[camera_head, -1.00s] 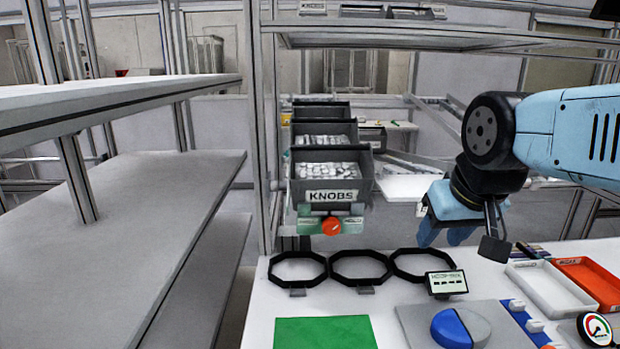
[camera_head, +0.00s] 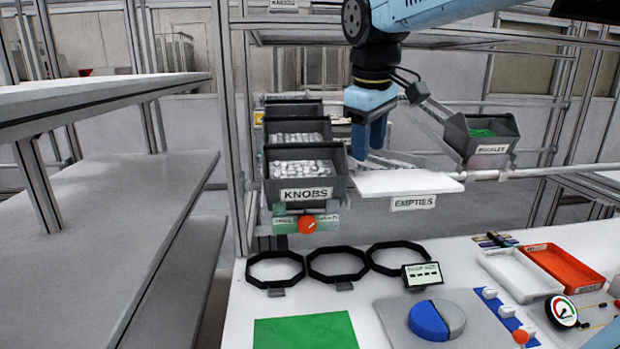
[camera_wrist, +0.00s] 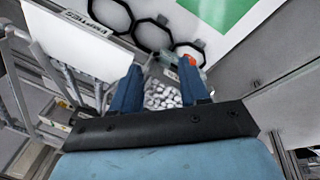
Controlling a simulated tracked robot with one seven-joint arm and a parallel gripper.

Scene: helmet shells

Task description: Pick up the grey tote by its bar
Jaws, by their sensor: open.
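The frontmost grey tote (camera_head: 303,172), labelled KNOBS, is full of pale knobs and sits on the rack left of centre in the head view. More grey totes (camera_head: 296,131) stand in line behind it. I cannot make out a bar on it. My gripper (camera_head: 368,153) points down, open and empty, right of the totes and above the white EMPTIES shelf (camera_head: 400,183). In the wrist view, a knob-filled tote (camera_wrist: 163,94) shows beyond and between the spread fingers of my gripper (camera_wrist: 163,74), apart from them.
Another grey tote (camera_head: 483,140) with green contents stands on the right, its label hard to read. Black octagonal rings (camera_head: 338,278), a green mat (camera_head: 305,331), a white tray (camera_head: 520,273) and a red tray (camera_head: 558,268) lie on the front table. A rack post (camera_head: 236,130) stands left of the totes.

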